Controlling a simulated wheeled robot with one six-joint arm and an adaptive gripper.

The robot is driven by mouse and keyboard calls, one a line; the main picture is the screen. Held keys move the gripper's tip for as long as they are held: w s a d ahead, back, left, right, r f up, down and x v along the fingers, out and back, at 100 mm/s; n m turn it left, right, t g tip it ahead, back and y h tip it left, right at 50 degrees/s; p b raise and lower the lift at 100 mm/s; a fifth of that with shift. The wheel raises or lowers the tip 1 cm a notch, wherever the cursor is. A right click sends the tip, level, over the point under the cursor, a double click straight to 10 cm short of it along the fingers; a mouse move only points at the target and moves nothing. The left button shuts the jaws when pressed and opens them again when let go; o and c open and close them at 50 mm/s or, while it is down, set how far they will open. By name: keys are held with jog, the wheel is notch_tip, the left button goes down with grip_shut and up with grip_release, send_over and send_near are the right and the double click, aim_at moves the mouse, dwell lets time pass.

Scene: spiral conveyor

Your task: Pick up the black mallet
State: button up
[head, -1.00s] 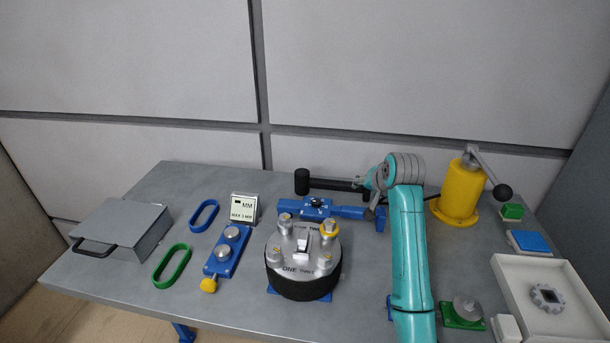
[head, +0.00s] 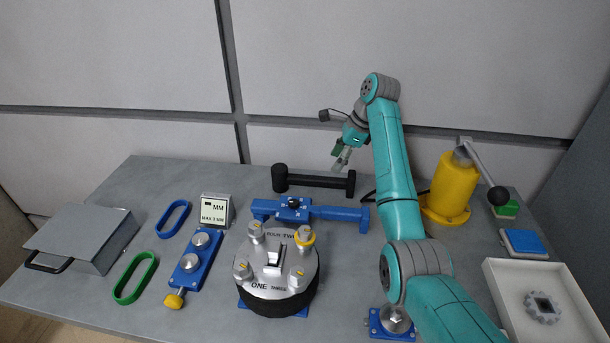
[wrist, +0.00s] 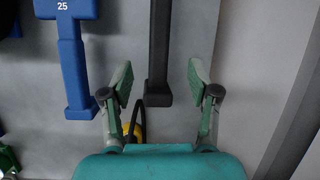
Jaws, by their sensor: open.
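The black mallet (head: 318,181) lies on the grey table near its back edge, with its thick round head (head: 280,178) at the left and its handle reaching right. My gripper (head: 340,164) is above the mallet, near the right end of the handle, apart from it. In the wrist view the mallet's handle (wrist: 159,55) runs down from the top edge and its end shows between the two spread fingers of my gripper (wrist: 158,85). The gripper is open and empty. The mallet's head is outside the wrist view.
A yellow post with a lever (head: 450,188) stands to the right. A round dial fixture (head: 277,285) stands in front. The wall is close behind.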

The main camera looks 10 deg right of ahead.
aim_at(325, 178)
jog(key=shift+w+a+r+m+g, duration=0.2)
jog(key=shift+m+g, duration=0.1)
jog(key=shift+m, duration=0.3)
jog(key=shift+f, duration=0.25)
jog(key=x, duration=1)
jog(key=shift+d+f, duration=0.15)
grip_shut()
